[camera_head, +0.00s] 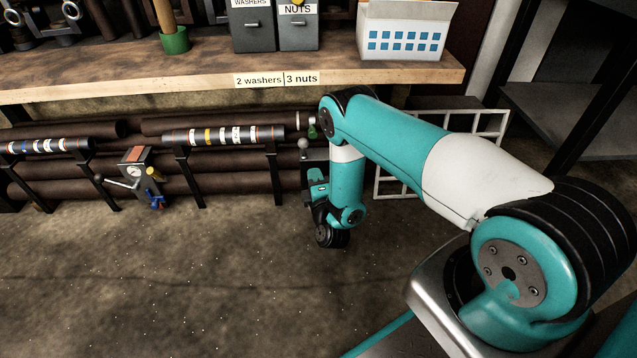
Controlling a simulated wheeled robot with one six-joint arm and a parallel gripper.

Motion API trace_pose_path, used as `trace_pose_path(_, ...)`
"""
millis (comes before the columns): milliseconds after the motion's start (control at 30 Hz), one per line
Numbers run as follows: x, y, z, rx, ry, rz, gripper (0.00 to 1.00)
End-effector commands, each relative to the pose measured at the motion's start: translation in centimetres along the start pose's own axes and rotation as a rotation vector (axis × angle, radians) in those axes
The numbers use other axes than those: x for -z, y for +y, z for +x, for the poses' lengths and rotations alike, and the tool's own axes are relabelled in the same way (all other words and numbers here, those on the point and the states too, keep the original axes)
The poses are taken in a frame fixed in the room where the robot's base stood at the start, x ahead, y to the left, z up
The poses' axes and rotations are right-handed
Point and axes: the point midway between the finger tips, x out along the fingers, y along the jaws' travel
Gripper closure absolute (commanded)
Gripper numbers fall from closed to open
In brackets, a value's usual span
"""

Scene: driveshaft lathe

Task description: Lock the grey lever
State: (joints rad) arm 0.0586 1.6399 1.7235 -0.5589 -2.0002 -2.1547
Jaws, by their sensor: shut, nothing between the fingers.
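A grey ball-ended lever (303,145) stands at the right end of the right-hand shaft, on a dark block just left of my arm. The ball is at the top; the lower part of the lever is hard to make out. My gripper (317,184) is at the end of my folded arm, low in front of that block and below the ball. It is shut and empty. My wrist and forearm hide part of it, and the fingertips are not clear. I cannot tell whether it touches the block or the lever.
A banded shaft (222,135) rests on black stands. A wooden shelf (130,72) with bins overhangs. A white rack (394,183) stands behind my arm. The front floor is clear.

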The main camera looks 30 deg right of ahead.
Motion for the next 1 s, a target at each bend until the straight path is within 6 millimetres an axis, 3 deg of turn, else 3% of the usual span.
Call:
trace_pose_path(33, 0.2, 0.8, -0.6, 0.003, 0.005, -0.001, 1.0)
trace_pose_path(667, 0.2, 0.5, -2.9, 0.003, 0.005, -0.002, 1.0)
trace_pose_path(800, 0.2, -0.1, -4.7, 0.005, 0.005, -0.002, 1.0)
trace_pose_path(1000, 0.2, -0.2, -5.5, 0.003, 0.005, -0.001, 1.0)
